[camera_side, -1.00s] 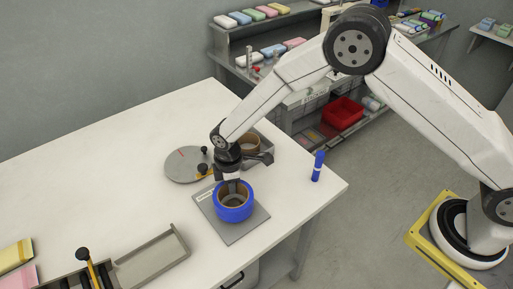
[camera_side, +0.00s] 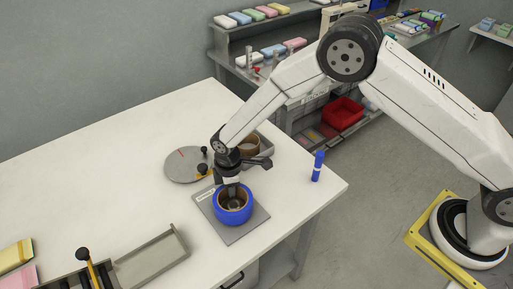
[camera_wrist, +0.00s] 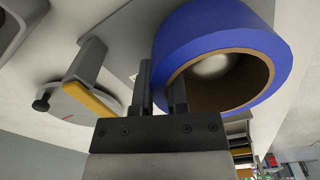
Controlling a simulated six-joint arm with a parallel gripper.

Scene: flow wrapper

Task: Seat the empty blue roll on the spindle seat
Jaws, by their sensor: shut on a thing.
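The blue roll (camera_side: 234,215), a short ring with a brown core and open middle, is over the grey square plate (camera_side: 241,236) near the table's front right. My gripper (camera_side: 231,192) is shut on the roll's wall on the side nearest the grey disc. In the wrist view, the two fingers (camera_wrist: 163,88) straddle the wall of the blue roll (camera_wrist: 205,38), one outside and one inside the core. A pale patch shows through the core. I cannot tell whether the roll touches the plate, and no spindle is clearly visible.
A grey disc (camera_side: 182,167) with a red line, black knobs and a yellow arm (camera_wrist: 93,98) lies behind. A grey bin with a brown roll (camera_side: 250,146) is close behind my gripper. A grey tray (camera_side: 150,262) lies front left.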

